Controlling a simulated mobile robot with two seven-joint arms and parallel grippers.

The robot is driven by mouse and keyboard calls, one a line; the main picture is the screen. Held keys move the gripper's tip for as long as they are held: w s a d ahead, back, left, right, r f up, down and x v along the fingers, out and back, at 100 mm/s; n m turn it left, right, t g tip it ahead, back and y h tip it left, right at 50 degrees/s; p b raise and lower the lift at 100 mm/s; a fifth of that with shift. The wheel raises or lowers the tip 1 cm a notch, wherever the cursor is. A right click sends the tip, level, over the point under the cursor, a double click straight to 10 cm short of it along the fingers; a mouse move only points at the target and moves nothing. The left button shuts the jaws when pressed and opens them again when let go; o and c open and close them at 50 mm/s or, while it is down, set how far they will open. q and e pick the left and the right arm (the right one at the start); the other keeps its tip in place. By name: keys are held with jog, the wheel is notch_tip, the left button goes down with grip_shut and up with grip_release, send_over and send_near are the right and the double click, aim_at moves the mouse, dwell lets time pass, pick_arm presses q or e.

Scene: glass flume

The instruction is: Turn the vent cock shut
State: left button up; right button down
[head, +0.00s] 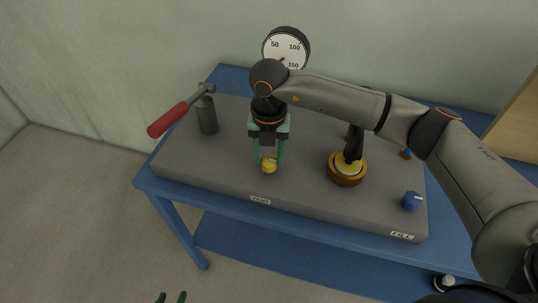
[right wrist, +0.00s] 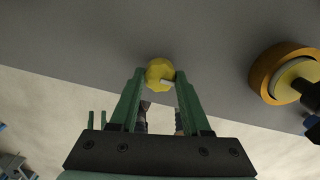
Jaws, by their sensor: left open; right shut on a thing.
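The vent cock is a small yellow knob (head: 269,166) on the front part of the grey block, just behind the VENT label (head: 260,200). My right gripper (head: 269,161) reaches down from above and is shut on the knob, a green finger on either side. The right wrist view shows the yellow knob (right wrist: 159,70) between the fingertips, with a pale pointer mark on it that points to the right.
A blue knob (head: 411,201) sits near the FILL label (head: 401,236). A brass ring fitting (head: 346,173) with a black handle stands between the knobs. A red-handled lever (head: 168,119) is at left. A round gauge (head: 286,50) stands at the back. The blue table (head: 230,222) holds the block.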

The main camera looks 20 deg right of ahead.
aim_at(269, 160)
dwell(0.5)
jog(key=shift+c, duration=1.9)
grip_release()
jog(key=shift+r, duration=0.1)
notch_tip(269, 160, up, 12)
jog(key=b, duration=0.1)
jog(key=shift+r, duration=0.2)
